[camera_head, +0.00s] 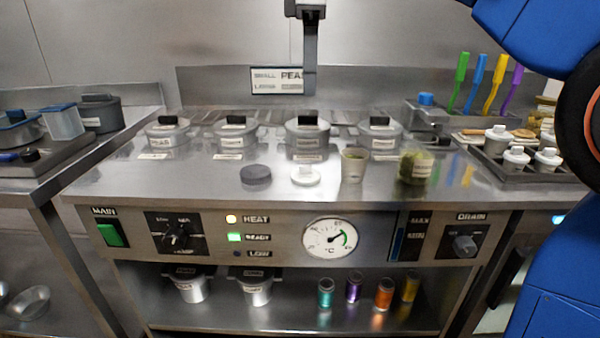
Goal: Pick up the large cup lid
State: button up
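Two loose lids lie on the steel counter (120,183) near its front edge. One is a dark grey round lid (256,175). To its right is a white round lid (305,177) with a small raised knob. I cannot tell from their markings which one is the large cup lid. Right of them stand a pale open cup (354,166) with a label and a clear container (416,167) with green contents. My blue arm shows at the right edge, but my gripper is out of view.
Several lidded pots (308,138) line the back of the counter. A hanging sign (278,80) is above them. A dark tray (485,161) with white-lidded jars is at the right. Knobs and a gauge (330,239) are on the front panel. The counter's left front is clear.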

aim_at(307, 165)
notch_tip(307, 165, down, 17)
jog(key=shift+s+a+f, duration=0.15)
dwell(0.7)
grip_shut()
